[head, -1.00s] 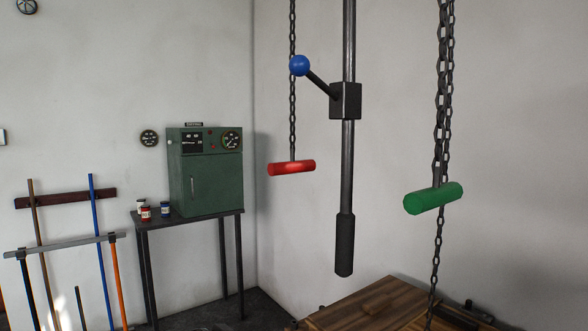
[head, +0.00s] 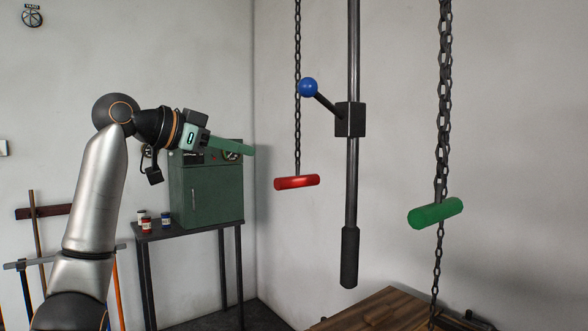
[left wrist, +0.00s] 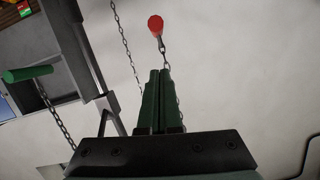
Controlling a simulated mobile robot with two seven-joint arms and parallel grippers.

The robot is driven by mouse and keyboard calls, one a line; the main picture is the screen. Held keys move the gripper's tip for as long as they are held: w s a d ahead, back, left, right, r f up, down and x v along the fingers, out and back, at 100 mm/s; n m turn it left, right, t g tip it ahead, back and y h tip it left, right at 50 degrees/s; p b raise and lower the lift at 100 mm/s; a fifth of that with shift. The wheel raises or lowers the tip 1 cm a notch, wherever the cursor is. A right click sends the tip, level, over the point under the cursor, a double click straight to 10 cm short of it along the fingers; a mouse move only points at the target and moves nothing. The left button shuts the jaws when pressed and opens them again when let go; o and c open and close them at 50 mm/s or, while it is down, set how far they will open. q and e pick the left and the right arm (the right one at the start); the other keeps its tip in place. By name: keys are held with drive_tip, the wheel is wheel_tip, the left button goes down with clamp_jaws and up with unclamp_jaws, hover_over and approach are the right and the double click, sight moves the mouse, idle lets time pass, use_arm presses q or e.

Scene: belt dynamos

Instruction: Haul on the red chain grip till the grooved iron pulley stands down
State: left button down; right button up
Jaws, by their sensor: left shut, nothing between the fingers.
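The red chain grip (head: 297,182) is a short red bar hanging level at the end of a dark chain (head: 297,110). In the left wrist view the red grip (left wrist: 155,25) shows end-on, beyond the fingertips. My left gripper (head: 248,150) has long green fingers, closed together and empty. In the head view its tips lie left of the red grip and a little higher, apart from it. In the left wrist view the shut fingers (left wrist: 158,76) point towards the grip. I cannot make out the grooved iron pulley in either view. My right gripper is not in view.
A green grip (head: 436,213) hangs on a heavier chain at right. A vertical rod (head: 352,180) with a blue-knobbed lever (head: 308,87) stands between the grips. A green cabinet (head: 213,193) sits on a dark table at left. A wooden top (head: 375,308) lies below.

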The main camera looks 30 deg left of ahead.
use_arm(q)
drive_tip(key=shift+s+r, duration=0.6)
drive_tip(key=shift+r, duration=0.25)
drive_tip(key=p, duration=0.3)
hover_over(276, 180)
wheel_tip(276, 180, down, 2)
drive_tip(key=f, duration=0.2)
drive_tip(key=shift+d+f+b, duration=0.2)
drive_tip(key=shift+f+b, duration=0.15)
drive_tip(key=shift+a+f, duration=0.2)
drive_tip(key=shift+f, duration=0.6)
